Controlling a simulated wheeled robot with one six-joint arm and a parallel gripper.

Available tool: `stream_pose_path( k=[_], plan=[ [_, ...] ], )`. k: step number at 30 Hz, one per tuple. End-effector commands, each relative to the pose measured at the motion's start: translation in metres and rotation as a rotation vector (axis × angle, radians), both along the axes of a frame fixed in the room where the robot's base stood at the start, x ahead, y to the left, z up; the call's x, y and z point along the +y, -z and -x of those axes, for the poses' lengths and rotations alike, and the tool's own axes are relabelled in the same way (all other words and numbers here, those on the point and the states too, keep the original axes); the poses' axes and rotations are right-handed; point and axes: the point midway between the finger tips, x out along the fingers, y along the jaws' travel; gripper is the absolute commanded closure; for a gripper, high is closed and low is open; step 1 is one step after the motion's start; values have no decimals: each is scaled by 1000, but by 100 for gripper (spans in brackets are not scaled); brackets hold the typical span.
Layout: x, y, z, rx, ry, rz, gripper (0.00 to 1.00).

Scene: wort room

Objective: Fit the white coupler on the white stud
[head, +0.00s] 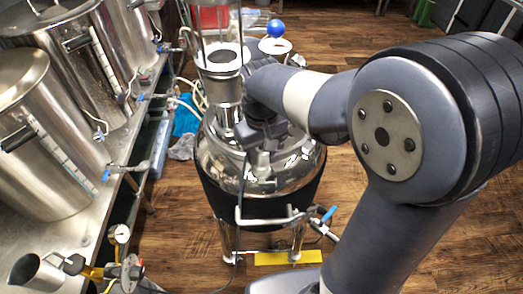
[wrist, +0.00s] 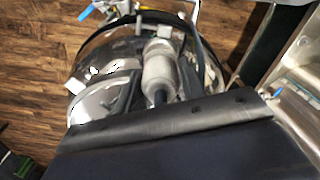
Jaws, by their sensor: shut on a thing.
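My gripper (head: 262,138) is low over the domed top of the steel vessel (head: 308,163) in the head view, and its fingers are mostly hidden. In the wrist view a pale, whitish-grey cylinder (wrist: 160,72) stands out past the dark jaw parts; it looks like the white coupler, held in my shut gripper. In the head view a pale fitting (head: 262,165) shows just below the gripper. I cannot tell whether it is the coupler or the white stud, or whether the two touch.
A steel column with a white rim (head: 222,62) rises behind my gripper. A dark cable runs down the vessel's front. A bench with large steel kettles (head: 45,150) lines the left. A blue-handled valve (head: 328,214) sits low at the front right. The wooden floor at right is open.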

Motion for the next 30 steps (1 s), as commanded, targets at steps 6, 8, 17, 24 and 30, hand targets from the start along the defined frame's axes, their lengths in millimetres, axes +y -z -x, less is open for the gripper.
stream_pose_path(
  k=[6,8,17,24,30],
  plan=[
    [0,0,0,0,0,0,84],
    [0,-1,0,0,0,0,84],
    [0,0,0,0,0,0,84],
    [0,3,0,0,0,0,84],
    [0,7,0,0,0,0,84]
  ],
)
